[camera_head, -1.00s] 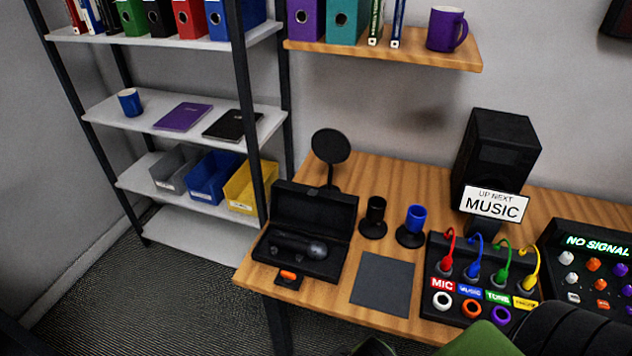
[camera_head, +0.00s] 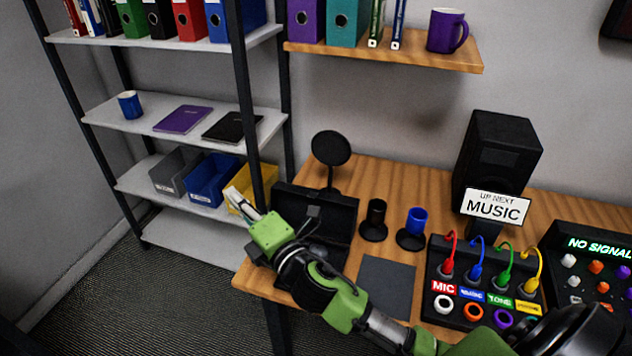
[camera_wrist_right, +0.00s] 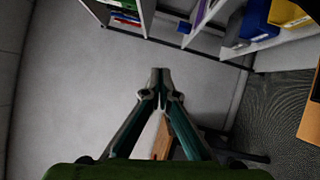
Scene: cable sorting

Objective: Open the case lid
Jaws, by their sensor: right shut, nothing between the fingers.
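The black case stands at the left end of the wooden desk, and its lid (camera_head: 325,211) is raised at the back in the head view. My right arm reaches across the case and hides most of its base and what lies in it. My right gripper (camera_head: 236,196) is past the case's left side, in front of the yellow bin. In the right wrist view the right gripper (camera_wrist_right: 160,72) has its fingertips together with nothing between them. My left gripper is not in view.
A shelf post (camera_head: 254,110) and yellow bin (camera_head: 243,180) are close to the right gripper. A round black disc on a stand (camera_head: 331,148), a black holder (camera_head: 375,215) and a blue cup (camera_head: 416,219) stand near the case. A dark mat (camera_head: 388,283) lies in front.

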